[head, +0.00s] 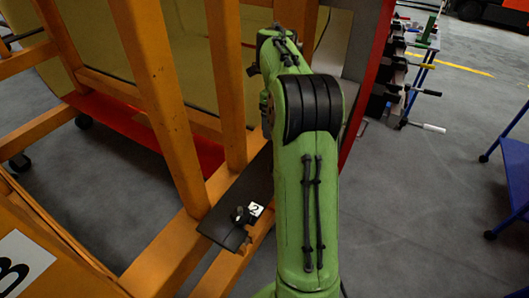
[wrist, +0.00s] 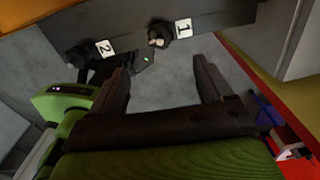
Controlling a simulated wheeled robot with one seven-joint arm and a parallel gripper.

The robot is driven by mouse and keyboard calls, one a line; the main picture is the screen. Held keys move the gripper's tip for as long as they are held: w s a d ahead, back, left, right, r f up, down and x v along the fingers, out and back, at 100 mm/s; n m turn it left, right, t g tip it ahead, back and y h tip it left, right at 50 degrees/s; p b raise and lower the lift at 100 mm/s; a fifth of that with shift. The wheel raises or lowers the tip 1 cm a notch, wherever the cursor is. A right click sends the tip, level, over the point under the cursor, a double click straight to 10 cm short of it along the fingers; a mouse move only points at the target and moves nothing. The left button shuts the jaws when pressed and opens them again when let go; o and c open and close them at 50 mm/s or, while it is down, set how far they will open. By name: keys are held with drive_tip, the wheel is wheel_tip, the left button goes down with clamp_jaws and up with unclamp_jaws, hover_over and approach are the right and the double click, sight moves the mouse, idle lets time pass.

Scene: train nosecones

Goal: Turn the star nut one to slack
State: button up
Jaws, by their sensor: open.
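Star nut one (wrist: 160,36) is a dark knob beside a white label "1" (wrist: 183,28) at the top of the wrist view. It sits on a dark plate (wrist: 225,18). My gripper (wrist: 165,78) is open and empty, its two dark fingers spread below the nut in the picture and apart from it. Star nut two (wrist: 79,57) sits to the left by a label "2" (wrist: 105,48). In the head view, star nut two (head: 240,214) and its label (head: 255,209) show on the plate's near end. My green arm hides star nut one and my gripper there.
Orange frame beams (head: 165,90) stand left of my arm. A red-edged panel (head: 372,70) stands behind it. A rack with handles (head: 410,85) and a blue trolley (head: 515,170) stand to the right. Grey floor (head: 420,210) is clear between.

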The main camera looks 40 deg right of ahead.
drive_tip(key=f, duration=0.2)
drive_tip(key=s+f+b, duration=0.1)
drive_tip(key=f, duration=0.2)
drive_tip(key=shift+s+d, duration=0.1)
drive_tip(key=shift+s, duration=0.1)
drive_tip(key=f, duration=0.3)
drive_tip(key=f+b, duration=0.1)
drive_tip(key=f, duration=0.6)
drive_tip(key=shift+w+f+b, duration=0.3)
drive_tip(key=shift+b, duration=0.05)
drive_tip(key=shift+c, duration=0.5)
drive_tip(key=c, duration=1)
